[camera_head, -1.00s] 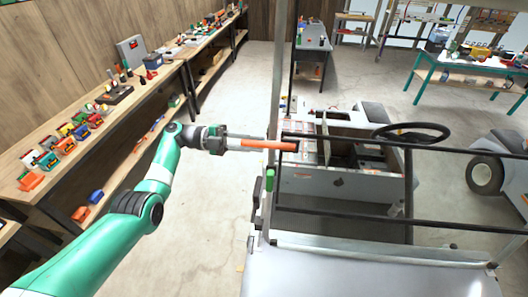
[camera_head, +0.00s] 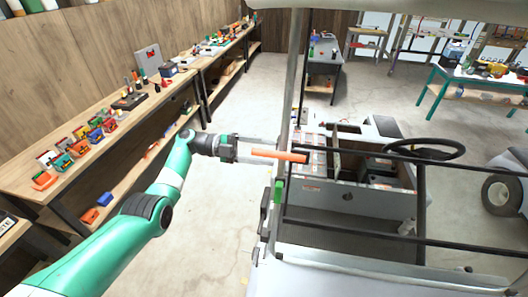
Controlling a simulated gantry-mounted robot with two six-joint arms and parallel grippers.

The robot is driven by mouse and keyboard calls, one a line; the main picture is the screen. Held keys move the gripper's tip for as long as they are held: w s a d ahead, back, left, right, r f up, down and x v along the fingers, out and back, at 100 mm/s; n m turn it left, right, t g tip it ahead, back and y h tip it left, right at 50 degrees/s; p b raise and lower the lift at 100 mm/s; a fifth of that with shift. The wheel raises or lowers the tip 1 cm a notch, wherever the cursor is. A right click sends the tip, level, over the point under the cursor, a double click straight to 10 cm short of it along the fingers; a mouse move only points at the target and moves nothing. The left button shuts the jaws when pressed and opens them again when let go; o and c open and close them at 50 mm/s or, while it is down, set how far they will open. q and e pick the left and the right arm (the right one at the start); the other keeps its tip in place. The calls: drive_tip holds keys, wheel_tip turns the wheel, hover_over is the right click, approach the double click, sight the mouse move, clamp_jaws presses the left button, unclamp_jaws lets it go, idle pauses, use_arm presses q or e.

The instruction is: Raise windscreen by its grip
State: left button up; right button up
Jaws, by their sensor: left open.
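The windscreen is a black frame (camera_head: 421,207) at the front of the cart, with clear space between its bars. An orange bar, which looks like its grip (camera_head: 292,157), sticks out to the left from the frame's upper left corner. My left gripper (camera_head: 272,151) comes in from the left, level with the grip. Its jaws are open, one finger above and one below the grip's left part. I cannot tell whether either finger touches it. My right gripper is not in view.
The cart's upright post (camera_head: 296,90) stands close by the grip, with a green piece (camera_head: 278,190) lower on it. The steering wheel (camera_head: 424,148) is behind the frame. A long workbench (camera_head: 58,188) with tools runs along the left wall. Open floor lies between bench and cart.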

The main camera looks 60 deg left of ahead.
use_arm(q)
drive_tip(key=b+v, duration=0.5)
drive_tip(key=v, duration=0.6)
drive_tip(key=shift+s+a, duration=0.2)
drive_tip(key=shift+a, duration=0.05)
